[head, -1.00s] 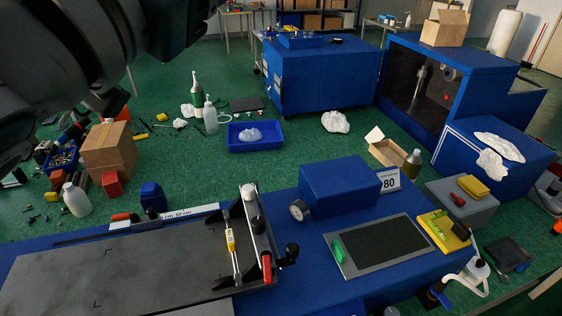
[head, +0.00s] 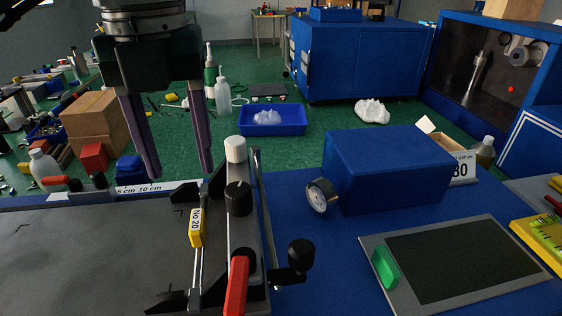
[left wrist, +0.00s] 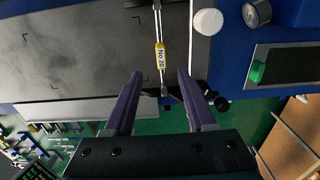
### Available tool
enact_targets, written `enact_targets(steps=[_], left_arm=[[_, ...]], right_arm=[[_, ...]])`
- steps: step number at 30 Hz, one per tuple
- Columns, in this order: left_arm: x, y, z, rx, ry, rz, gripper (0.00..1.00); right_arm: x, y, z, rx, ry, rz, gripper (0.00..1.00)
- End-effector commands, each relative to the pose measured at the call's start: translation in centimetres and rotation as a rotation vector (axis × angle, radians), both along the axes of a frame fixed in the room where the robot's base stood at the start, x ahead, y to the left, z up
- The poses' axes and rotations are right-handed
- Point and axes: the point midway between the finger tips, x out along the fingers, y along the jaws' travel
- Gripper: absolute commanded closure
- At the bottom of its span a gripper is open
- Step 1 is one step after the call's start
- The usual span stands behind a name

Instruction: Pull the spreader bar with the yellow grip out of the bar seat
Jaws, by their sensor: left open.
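The spreader bar is a thin metal rod with a yellow grip (head: 196,228) marked "No 20". It lies across the right part of the dark plate, its ends at the black brackets of the bar seat (head: 172,302). My left gripper (head: 181,172) is open and empty, fingers pointing down, above the plate's far edge beyond the grip. In the left wrist view the yellow grip (left wrist: 160,57) shows between the lines of the two open fingertips (left wrist: 160,73), with no visible contact. My right gripper is not in view.
Right of the bar stand a rail with a white knob (head: 235,149), a black knob (head: 238,198) and a red lever (head: 236,288). A blue box with a gauge (head: 317,196) and a dark panel (head: 455,262) with a green handle are farther right. The plate's left part is clear.

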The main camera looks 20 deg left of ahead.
Motion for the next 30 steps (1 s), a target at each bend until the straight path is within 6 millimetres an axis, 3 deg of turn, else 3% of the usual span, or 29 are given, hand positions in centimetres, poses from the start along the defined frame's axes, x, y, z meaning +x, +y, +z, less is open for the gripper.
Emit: enact_targets(steps=[19,28,30], left_arm=[[-0.2,-0.3,-8.6,-0.004,0.006,-0.004,0.44],[-0.1,-0.3,-9.3,-0.002,0.001,-0.005,0.44],[-0.1,-0.3,-9.3,-0.003,0.002,-0.005,0.51]], right_arm=[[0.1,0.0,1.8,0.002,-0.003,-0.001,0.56],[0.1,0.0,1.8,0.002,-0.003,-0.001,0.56],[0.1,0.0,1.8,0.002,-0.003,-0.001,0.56]])
